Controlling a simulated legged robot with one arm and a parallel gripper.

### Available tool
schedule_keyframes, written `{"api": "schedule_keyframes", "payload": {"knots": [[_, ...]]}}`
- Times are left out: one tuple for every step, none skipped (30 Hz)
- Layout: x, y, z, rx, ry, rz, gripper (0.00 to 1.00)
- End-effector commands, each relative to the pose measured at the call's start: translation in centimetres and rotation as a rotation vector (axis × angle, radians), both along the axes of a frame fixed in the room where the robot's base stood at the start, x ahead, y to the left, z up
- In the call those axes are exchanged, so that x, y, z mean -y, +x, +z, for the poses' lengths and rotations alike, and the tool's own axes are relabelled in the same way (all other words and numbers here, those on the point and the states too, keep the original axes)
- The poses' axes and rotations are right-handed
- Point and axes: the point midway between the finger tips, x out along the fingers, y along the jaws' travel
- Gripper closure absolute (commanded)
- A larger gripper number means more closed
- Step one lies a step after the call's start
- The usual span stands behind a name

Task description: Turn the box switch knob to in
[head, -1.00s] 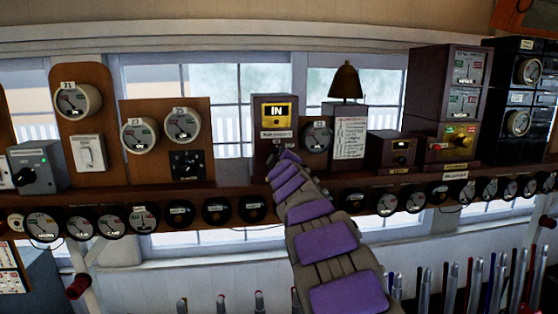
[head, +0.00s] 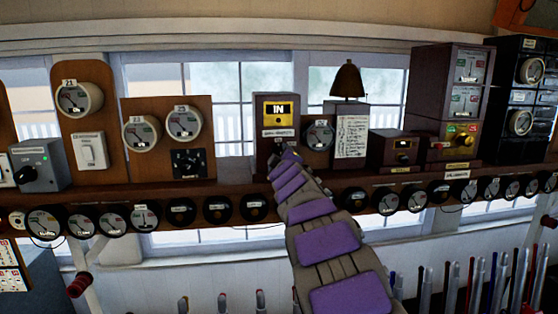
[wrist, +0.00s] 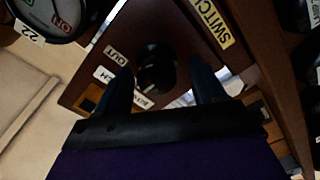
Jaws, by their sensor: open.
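The box (head: 275,136) is dark brown and stands on the shelf, with a yellow indicator (head: 278,110) reading "IN" on its front. My gripper (head: 287,155) is at the lower front of this box and hides the knob in the head view. In the wrist view, the dark round knob (wrist: 156,65) lies between the two open fingers of my gripper (wrist: 163,78). A label reading "OUT" (wrist: 117,55) is beside the knob, and a "SWITCH" label (wrist: 211,22) is at the upper right. The knob's pointing direction and any finger contact are too dark to tell.
A round dial (head: 318,134) is close to the right of the box, then a bell (head: 347,80) on a case. A dial panel (head: 168,140) stands to the left. Round plates line the shelf front (head: 170,197), with several levers (head: 480,280) below at right.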

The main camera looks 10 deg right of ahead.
Motion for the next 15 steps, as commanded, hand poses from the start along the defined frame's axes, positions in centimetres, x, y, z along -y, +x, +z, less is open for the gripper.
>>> {"api": "schedule_keyframes", "payload": {"knots": [[0.0, -0.6, 0.1, 0.002, -0.001, 0.000, 0.31], [0.0, -0.9, 0.2, 0.003, -0.002, -0.001, 0.31], [0.0, -1.4, 0.2, 0.004, -0.002, -0.001, 0.31], [0.0, -1.8, 0.1, 0.002, -0.001, -0.002, 0.31], [0.0, -2.1, 0.0, 0.001, -0.001, -0.003, 0.31], [0.0, -2.6, -0.1, 0.000, 0.000, -0.002, 0.31], [0.0, -3.0, 0.0, 0.001, 0.000, -0.002, 0.31], [-0.1, -3.4, 0.1, 0.003, -0.001, -0.001, 0.31], [-0.1, -3.9, 0.2, 0.005, -0.001, 0.000, 0.31], [-0.1, -4.3, 0.2, 0.005, -0.001, 0.000, 0.31], [-0.1, -4.6, 0.1, 0.004, -0.001, 0.000, 0.31], [0.0, -5.1, -0.1, 0.001, 0.000, -0.001, 0.31], [-0.1, -5.5, -0.1, 0.001, -0.001, -0.001, 0.31], [-0.1, -5.9, 0.0, 0.002, -0.001, 0.000, 0.31], [-0.2, -6.5, 0.2, 0.004, -0.002, 0.000, 0.31]]}}
